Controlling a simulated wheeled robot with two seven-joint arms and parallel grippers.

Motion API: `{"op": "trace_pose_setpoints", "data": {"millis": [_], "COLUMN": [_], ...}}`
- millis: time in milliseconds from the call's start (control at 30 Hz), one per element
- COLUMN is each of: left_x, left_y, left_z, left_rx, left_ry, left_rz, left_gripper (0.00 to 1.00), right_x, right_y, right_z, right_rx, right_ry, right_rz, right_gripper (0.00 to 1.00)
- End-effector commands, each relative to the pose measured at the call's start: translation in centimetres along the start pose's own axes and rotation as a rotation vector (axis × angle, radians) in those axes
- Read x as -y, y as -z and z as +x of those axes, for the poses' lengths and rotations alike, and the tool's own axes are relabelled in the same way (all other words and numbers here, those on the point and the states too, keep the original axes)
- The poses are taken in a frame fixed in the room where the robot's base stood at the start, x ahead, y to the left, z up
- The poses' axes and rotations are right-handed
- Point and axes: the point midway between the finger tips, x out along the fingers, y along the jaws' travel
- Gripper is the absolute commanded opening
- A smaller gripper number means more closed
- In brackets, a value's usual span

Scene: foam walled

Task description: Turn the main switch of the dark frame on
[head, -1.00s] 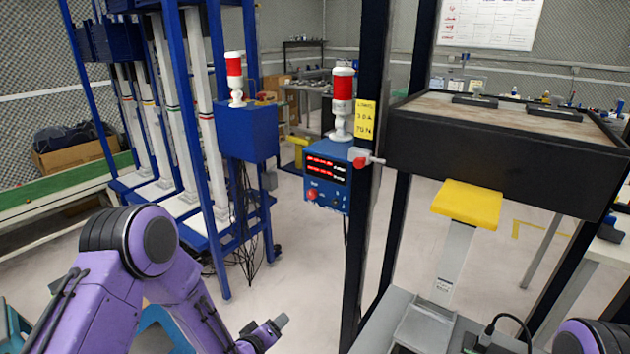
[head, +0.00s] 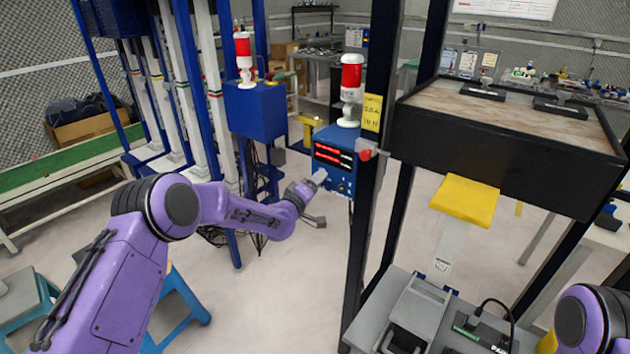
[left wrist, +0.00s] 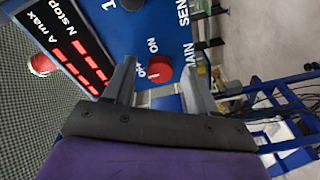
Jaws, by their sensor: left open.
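The dark frame (head: 375,200) has a blue control box (head: 341,140) with red digits on its post. In the left wrist view, the box's blue face (left wrist: 130,35) carries a round red knob (left wrist: 160,70) beside the words ON, off and MAIN. My left gripper (head: 319,199) is at the lower front of the box. It is open, and in the left wrist view its two fingers (left wrist: 160,82) stand on either side of the red knob with gaps. I cannot tell how deep they reach. In the head view the gripper hides the knob. My right gripper is out of view.
A red and white beacon (head: 350,90) tops the box. A yellow label (head: 372,112) and a red knob (head: 366,155) are on the post. A blue frame (head: 255,105) stands to the left. Stools (head: 178,300) stand at lower left. The floor between is clear.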

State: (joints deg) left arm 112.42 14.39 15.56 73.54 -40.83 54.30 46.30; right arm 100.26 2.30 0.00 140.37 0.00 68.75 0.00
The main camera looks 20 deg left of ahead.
Motion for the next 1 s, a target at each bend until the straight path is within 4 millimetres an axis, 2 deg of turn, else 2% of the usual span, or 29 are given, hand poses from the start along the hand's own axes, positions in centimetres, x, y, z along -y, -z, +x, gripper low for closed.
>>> {"op": "trace_pose_setpoints", "data": {"millis": [267,300,467,767,1000], "left_x": [0.0,0.0,0.0,0.2,0.5], "left_y": [-0.1,-0.1,-0.1,0.0,-0.2], "left_z": [0.3,0.3,0.3,0.2,0.3], "left_rx": [0.001,0.001,0.000,-0.003,-0.010], "left_ry": [0.000,0.000,0.000,-0.001,-0.015], "left_rz": [-0.001,-0.001,0.000,0.021,0.136], "left_gripper": [0.57,0.54,0.01,0.01,0.01], "right_x": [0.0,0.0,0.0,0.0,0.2], "right_y": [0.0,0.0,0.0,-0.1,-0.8], "right_z": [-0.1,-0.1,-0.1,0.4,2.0], "right_rx": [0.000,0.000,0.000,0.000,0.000], "right_ry": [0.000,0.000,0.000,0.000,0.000], "right_rz": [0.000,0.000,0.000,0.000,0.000], "right_gripper": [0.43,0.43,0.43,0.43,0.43]}}
